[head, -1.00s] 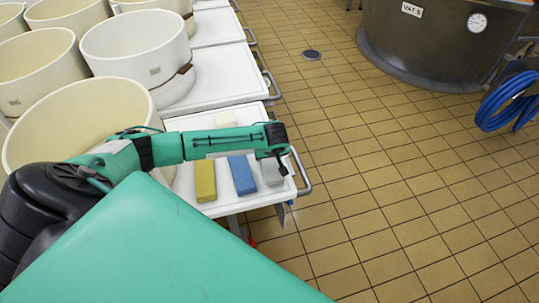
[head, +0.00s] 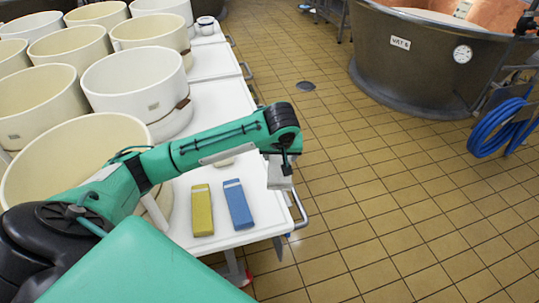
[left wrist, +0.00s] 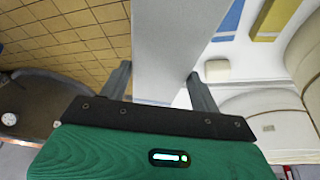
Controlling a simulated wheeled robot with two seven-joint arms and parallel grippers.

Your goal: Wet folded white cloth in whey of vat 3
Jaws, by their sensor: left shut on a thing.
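My left gripper (head: 281,157) is shut on a folded white cloth (head: 279,176), held above the right edge of the white table. In the left wrist view the cloth (left wrist: 172,45) is a pale grey-white slab between the two fingers of my left gripper (left wrist: 160,88). A large dark vat (head: 405,75) with a copper inside stands at the upper right. Its label starts with VAT, but its number is too blurred to be sure of. A pale surface (head: 440,18) shows inside it. My right gripper is not in view.
A yellow block (head: 202,210) and a blue block (head: 238,205) lie on the white table (head: 216,100). Several round tubs (head: 135,85) stand at the left. A coiled blue hose (head: 500,125) hangs at the right. The tiled floor (head: 350,190) between table and vat is clear.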

